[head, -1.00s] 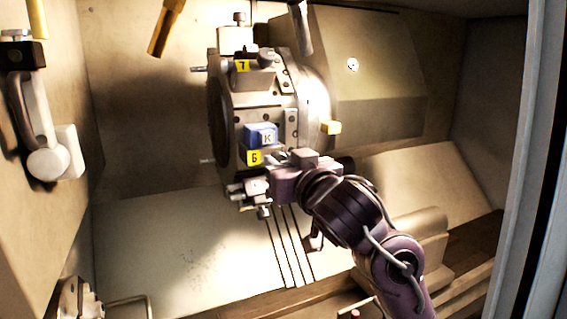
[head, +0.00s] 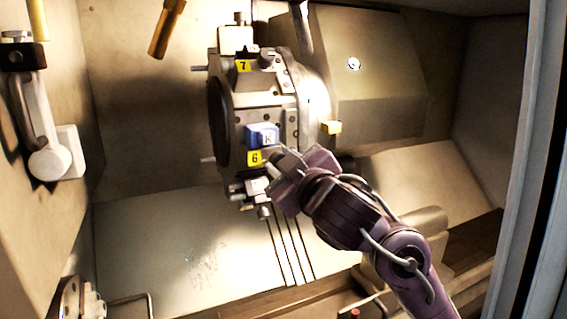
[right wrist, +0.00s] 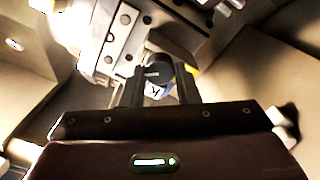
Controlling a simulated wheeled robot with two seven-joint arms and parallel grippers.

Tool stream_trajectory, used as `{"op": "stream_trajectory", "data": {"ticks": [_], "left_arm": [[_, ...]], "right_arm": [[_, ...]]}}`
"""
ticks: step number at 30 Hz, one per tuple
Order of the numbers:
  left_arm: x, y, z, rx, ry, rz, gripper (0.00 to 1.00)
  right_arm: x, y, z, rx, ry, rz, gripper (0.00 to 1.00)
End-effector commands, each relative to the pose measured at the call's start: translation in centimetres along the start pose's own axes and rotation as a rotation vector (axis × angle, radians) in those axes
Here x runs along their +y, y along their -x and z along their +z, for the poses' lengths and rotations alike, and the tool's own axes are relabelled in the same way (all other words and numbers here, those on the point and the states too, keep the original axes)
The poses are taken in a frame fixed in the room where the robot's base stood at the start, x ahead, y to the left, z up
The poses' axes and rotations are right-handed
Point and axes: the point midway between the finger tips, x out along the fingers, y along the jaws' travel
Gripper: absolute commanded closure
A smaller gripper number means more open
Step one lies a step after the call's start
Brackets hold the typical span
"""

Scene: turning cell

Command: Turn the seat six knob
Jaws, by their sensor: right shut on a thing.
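The seat six station sits on the lower front of the tool turret (head: 285,100), marked by a yellow plate "6" (head: 254,158). A blue block (head: 262,134) lettered K is just above this plate. My right gripper (head: 277,164) is at the right of the plate, tilted. In the right wrist view a dark round knob (right wrist: 158,69) lies between the two fingers, and the gripper is shut on it. Part of the blue block shows behind it. In the head view the knob is hidden by the gripper. My left gripper is not in view.
A yellow "7" plate (head: 243,66) marks the station above. Metal tool holders (head: 252,192) stick out just below seat six. A brown nozzle (head: 166,28) hangs at the top. A handle (head: 38,125) is on the left wall. The sloped floor panel (head: 170,240) is clear.

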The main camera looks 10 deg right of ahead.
Motion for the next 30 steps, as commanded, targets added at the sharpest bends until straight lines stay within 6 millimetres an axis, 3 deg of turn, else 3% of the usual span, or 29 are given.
{"op": "stream_trajectory", "data": {"ticks": [18, 30], "left_arm": [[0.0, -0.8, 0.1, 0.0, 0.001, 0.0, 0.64], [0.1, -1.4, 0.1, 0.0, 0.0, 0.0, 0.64]], "right_arm": [[-0.2, 0.0, 0.1, 0.0, 0.585, 0.002, 0.94], [-0.3, 0.0, 0.2, 0.0, 0.863, 0.002, 0.94]]}}
